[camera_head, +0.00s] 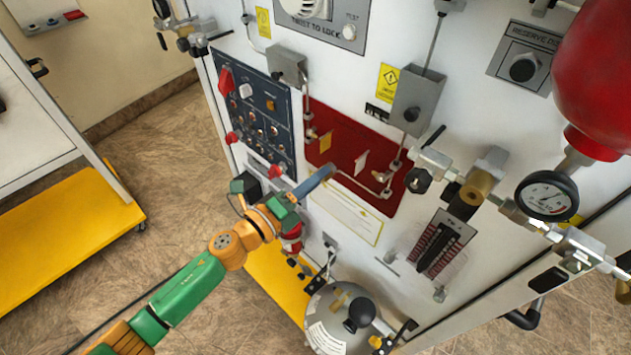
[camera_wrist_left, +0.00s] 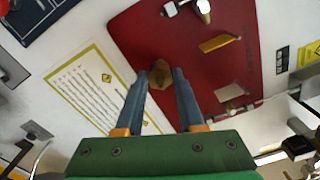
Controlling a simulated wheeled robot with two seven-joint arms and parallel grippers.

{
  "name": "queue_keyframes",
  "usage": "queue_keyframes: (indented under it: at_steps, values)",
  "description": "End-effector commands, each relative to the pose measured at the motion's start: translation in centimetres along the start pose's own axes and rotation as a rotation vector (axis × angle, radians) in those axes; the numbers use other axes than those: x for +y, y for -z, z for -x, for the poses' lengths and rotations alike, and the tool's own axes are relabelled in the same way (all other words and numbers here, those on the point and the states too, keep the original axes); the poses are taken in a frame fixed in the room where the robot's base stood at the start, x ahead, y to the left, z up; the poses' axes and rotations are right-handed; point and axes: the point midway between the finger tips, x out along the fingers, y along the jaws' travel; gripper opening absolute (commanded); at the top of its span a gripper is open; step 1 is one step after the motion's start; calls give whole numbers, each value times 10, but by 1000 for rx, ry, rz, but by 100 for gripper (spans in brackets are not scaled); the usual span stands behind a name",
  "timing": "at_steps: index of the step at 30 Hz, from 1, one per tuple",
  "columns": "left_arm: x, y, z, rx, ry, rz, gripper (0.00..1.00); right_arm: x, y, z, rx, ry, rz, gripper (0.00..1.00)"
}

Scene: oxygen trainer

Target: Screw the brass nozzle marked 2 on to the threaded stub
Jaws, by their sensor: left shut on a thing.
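My left gripper (camera_head: 331,169) reaches up to the lower left of the red panel (camera_head: 335,127). In the left wrist view its two blue-grey fingers (camera_wrist_left: 160,78) are shut on a brass nozzle (camera_wrist_left: 159,73), with the red panel (camera_wrist_left: 140,30) behind. I cannot read a number on the nozzle, and I cannot make it out in the head view. A metal fitting with a brass tip (camera_wrist_left: 203,7) shows on the red panel at the top of the wrist view, apart from the held nozzle. I cannot tell which fitting is the threaded stub. My right gripper is out of view.
A dark switch panel (camera_head: 262,125) is left of the red panel, and a yellow-bordered card (camera_head: 345,215) lies below it. Pipes and a grey box (camera_head: 418,100) stand out to the right.

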Motion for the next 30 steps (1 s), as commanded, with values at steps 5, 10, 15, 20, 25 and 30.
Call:
queue_keyframes:
  at_steps: [5,10,15,20,25,30]
  values:
    - [0,0,0,0,0,-5,0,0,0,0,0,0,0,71]
    - [0,1,0,2,-1,-301,0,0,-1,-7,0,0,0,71]
    - [0,0,0,2,-2,-307,0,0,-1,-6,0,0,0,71]
    - [0,1,0,3,-4,-601,0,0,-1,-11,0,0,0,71]
    - [0,0,0,4,-4,-600,0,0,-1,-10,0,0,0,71]
    - [0,0,0,4,-6,-776,58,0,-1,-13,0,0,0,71]
